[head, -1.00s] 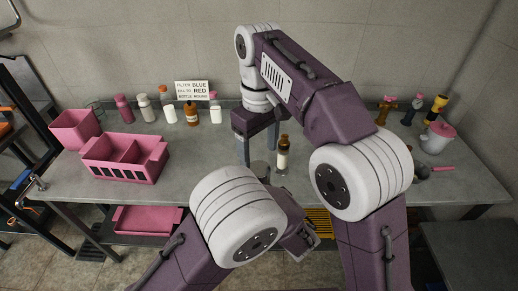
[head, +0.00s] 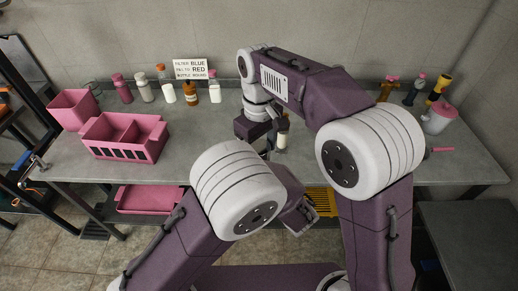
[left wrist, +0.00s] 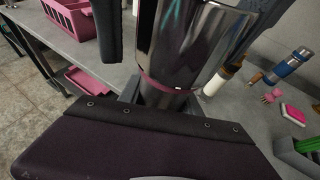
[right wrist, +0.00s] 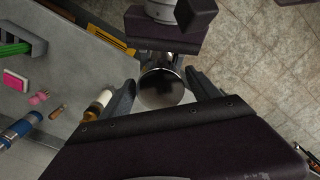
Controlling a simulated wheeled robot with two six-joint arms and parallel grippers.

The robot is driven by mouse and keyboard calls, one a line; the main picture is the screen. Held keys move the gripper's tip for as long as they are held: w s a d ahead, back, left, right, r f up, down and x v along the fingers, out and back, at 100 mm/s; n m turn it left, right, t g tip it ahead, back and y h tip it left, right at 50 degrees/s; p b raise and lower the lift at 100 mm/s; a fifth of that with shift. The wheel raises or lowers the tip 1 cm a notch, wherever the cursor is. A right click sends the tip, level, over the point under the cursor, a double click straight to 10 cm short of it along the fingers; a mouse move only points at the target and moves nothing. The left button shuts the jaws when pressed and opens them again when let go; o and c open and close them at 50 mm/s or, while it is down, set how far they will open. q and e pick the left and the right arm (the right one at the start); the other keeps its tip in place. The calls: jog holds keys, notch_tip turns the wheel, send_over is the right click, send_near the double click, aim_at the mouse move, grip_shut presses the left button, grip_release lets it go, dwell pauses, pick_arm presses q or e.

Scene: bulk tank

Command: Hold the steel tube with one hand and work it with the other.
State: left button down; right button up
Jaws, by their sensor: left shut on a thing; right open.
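The steel tube (left wrist: 185,45) is shiny, with a thin pink band, and fills the middle of the left wrist view. My left gripper (left wrist: 162,97) is shut on its lower part, below the band. Dark fingers of my right gripper stand on either side of the tube's upper part there. In the right wrist view, the tube's round dark end (right wrist: 162,89) lies between the fingers of my right gripper (right wrist: 163,87), which is open; I cannot tell whether they touch it.
The grey bench (head: 200,145) carries a pink caddy (head: 123,150), a pink bin (head: 73,122), several bottles by a sign (head: 191,69), and a pink-lidded jug (head: 437,120) at right.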

jog(key=c, duration=1.4)
jog(key=o, duration=1.6)
notch_tip(320, 180, up, 11)
jog(key=shift+w+r, duration=0.1)
jog(key=shift+r, duration=0.4)
